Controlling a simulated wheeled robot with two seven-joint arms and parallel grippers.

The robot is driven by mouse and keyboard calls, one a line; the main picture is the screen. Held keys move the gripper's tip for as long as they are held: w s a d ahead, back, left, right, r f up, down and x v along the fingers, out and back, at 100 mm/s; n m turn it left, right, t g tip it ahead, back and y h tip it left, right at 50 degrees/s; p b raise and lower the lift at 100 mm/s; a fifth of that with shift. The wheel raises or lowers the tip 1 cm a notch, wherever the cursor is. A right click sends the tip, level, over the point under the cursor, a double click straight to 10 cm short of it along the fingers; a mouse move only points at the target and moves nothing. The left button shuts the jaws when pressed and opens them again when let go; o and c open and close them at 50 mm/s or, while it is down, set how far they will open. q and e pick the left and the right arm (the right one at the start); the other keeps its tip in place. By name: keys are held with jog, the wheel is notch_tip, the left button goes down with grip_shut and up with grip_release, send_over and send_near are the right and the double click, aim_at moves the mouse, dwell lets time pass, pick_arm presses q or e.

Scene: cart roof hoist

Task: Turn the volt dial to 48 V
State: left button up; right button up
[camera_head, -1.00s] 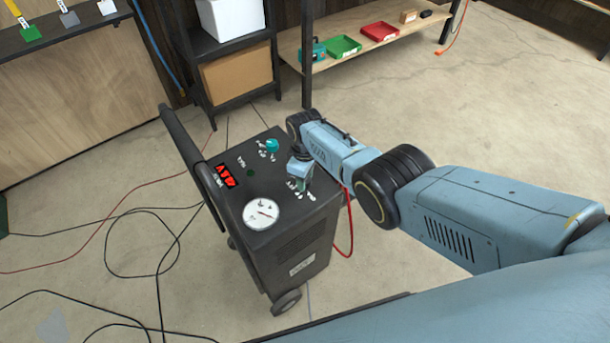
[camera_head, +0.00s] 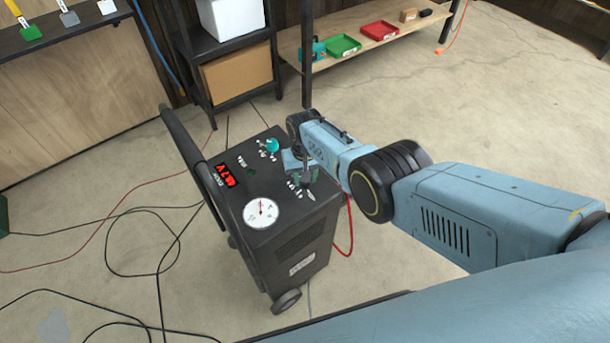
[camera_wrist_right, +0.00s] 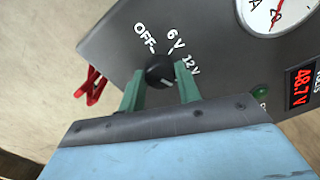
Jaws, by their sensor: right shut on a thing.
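The volt dial (camera_wrist_right: 161,72) is a round black knob with a white pointer line on the cart's dark top panel. OFF, 6 V and 12 V labels show around it. In the right wrist view the pointer is turned past 12 V, toward my right-hand finger; any label there is hidden. My right gripper (camera_wrist_right: 160,80) is shut on the dial, one green finger on each side. In the head view my right gripper (camera_head: 302,180) covers the dial. The red display (camera_wrist_right: 302,88) reads about 48.7 V. My left gripper is not in view.
The charger cart (camera_head: 286,240) has a round gauge (camera_head: 261,213), a teal knob (camera_head: 272,146), a small green light (camera_head: 251,171) and a push handle (camera_head: 182,140). Cables lie on the floor at left. A shelf (camera_head: 240,97) and a low bench (camera_head: 345,60) stand behind.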

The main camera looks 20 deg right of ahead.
jog(key=shift+m, duration=0.7)
jog(key=o, duration=1)
jog(key=shift+c, duration=0.2)
notch_tip(320, 180, up, 13)
jog(key=p, duration=0.9)
jog(key=shift+r, duration=0.2)
